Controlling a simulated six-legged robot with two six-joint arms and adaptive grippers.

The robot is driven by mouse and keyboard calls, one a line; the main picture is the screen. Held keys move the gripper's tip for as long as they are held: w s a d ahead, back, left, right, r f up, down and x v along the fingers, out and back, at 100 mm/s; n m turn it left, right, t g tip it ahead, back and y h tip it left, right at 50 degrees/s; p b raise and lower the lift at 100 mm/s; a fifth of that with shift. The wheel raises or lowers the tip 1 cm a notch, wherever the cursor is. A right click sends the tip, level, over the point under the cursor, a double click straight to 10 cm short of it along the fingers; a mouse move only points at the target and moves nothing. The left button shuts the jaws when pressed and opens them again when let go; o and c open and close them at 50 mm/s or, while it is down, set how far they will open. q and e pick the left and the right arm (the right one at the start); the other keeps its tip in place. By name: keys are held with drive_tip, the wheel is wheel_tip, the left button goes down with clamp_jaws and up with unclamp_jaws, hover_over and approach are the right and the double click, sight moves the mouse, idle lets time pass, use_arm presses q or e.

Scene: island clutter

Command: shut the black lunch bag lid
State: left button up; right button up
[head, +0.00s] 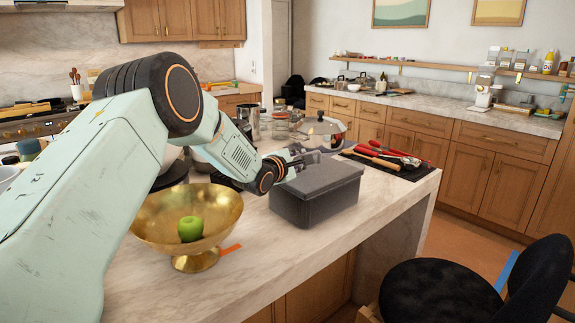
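The black lunch bag (315,207) is a dark grey box on the marble island, right of the gold bowl. Its lid (322,178) looks flat and level on top of the box, with no gap that I can see along the near sides. My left gripper (306,158) is at the lid's back left edge, just above or touching it; I cannot tell which. Its fingers are small and partly hidden, so their opening is unclear. My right gripper is not in view.
A gold pedestal bowl (160,222) holding a green apple (190,229) stands below my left arm. Pots and jars (275,125) crowd the island behind the bag. Red-handled tools (385,152) lie on a dark mat to the right. A black chair (440,290) stands in front.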

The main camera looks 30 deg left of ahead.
use_arm(q)
drive_tip(key=s+r, duration=0.1)
drive_tip(key=s, duration=0.9)
drive_tip(key=shift+s+r, duration=0.15)
drive_tip(key=shift+r, duration=0.2)
